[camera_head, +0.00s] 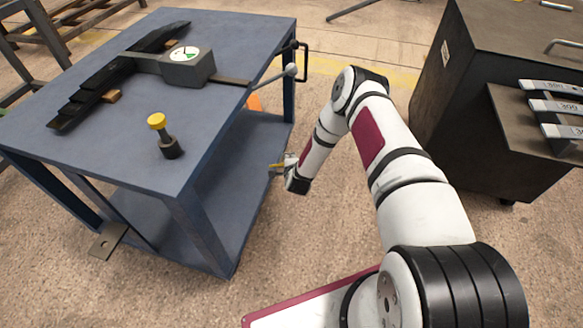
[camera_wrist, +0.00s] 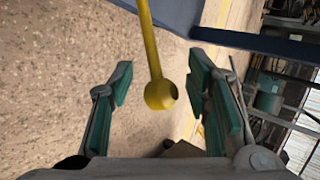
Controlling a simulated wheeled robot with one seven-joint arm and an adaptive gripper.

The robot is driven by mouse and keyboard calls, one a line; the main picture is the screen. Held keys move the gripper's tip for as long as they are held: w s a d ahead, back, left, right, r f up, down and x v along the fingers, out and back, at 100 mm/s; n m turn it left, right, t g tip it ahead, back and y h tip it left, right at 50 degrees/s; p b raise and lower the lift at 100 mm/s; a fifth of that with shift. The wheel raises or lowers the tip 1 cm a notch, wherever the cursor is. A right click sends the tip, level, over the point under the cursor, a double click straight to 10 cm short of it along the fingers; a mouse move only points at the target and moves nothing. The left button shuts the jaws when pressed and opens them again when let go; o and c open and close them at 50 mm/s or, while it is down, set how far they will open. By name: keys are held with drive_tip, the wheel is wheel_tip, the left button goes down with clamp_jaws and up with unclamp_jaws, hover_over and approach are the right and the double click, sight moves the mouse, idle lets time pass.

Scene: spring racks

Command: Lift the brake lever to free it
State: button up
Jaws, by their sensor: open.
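The brake lever appears to be a yellow rod with a ball end (camera_wrist: 160,93), seen in the wrist view between the two green-padded jaws of my gripper (camera_wrist: 160,82). The jaws are open, with a visible gap on each side of the ball. In the head view, my gripper (camera_head: 285,167) is low beside the right side of the blue cart (camera_head: 227,195). A small bit of the yellow lever (camera_head: 277,167) shows there, mostly hidden by my gripper.
On the cart top are black leaf springs (camera_head: 95,92), a grey gauge box (camera_head: 188,68) and a yellow-topped knob (camera_head: 157,121). A grey ball-ended rod (camera_head: 289,70) sticks out at the cart's right edge. A dark cabinet (camera_head: 470,80) stands at right. Floor between is clear.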

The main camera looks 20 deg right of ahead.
drive_tip(key=v, duration=1)
drive_tip(key=shift+r, duration=0.15)
drive_tip(key=w+a+r+n+g+y, duration=0.25)
drive_tip(key=r+n, duration=0.45)
drive_tip(key=r, duration=0.9)
drive_tip(key=s+a+r+n+g, duration=0.1)
drive_tip(key=s+r+n, duration=0.25)
drive_tip(key=r, duration=0.45)
drive_tip(key=s+r+n+g, duration=0.1)
drive_tip(key=s+r+n, duration=0.1)
drive_tip(key=s+r, duration=0.5)
drive_tip(key=s+r+n+g, duration=0.3)
drive_tip(key=s+r+n, duration=0.2)
drive_tip(key=s+r, duration=0.95)
drive_tip(key=s+r+n+g, duration=0.3)
drive_tip(key=s, duration=1.8)
wheel_tip(320, 180, up, 26)
drive_tip(key=t+p, duration=0.4)
drive_tip(key=p, duration=2.1)
drive_tip(key=shift+d+r, duration=0.15)
drive_tip(key=shift+r, duration=0.05)
